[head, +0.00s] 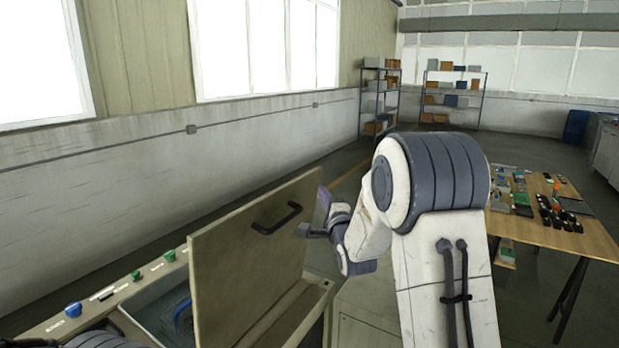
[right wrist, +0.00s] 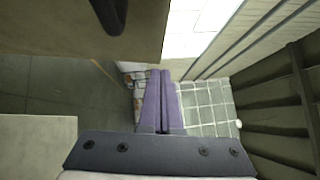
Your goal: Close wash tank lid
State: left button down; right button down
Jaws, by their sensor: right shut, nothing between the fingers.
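The wash tank lid (head: 245,270) is a beige panel standing raised, nearly upright, on the tank (head: 322,300). Its dark bar handle (head: 277,218) is on the face toward the right. Left of the lid, the tank's grey basin (head: 150,312) is open. My right gripper (head: 323,200) is beside the lid's upper right edge, right of the handle. Its purple fingers are together and empty in the right wrist view (right wrist: 161,73). There the lid (right wrist: 70,28) and part of the handle (right wrist: 108,14) show at the upper left, apart from the fingers. My left gripper is out of view.
A blue knob (head: 73,309) and green buttons (head: 169,256) line the tank's rim on the left. A blue hose (head: 183,317) shows in the basin. A wooden table (head: 560,240) with small parts stands at the right. Shelves (head: 455,98) stand far back.

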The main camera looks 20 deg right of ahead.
aim_at(305, 179)
jog(key=shift+w+a+r+p, duration=0.15)
jog(key=shift+w+a+p, duration=0.3)
jog(key=shift+w, duration=0.4)
jog(key=shift+w+a+r+p, duration=0.15)
jog(key=shift+w+a+p, duration=0.25)
jog(key=shift+w, duration=0.5)
jog(key=shift+w+a+r+p, duration=0.15)
jog(key=shift+w+a+p, duration=0.1)
jog(key=shift+w+p, duration=0.5)
jog(key=shift+w, duration=0.1)
jog(key=shift+w, duration=0.1)
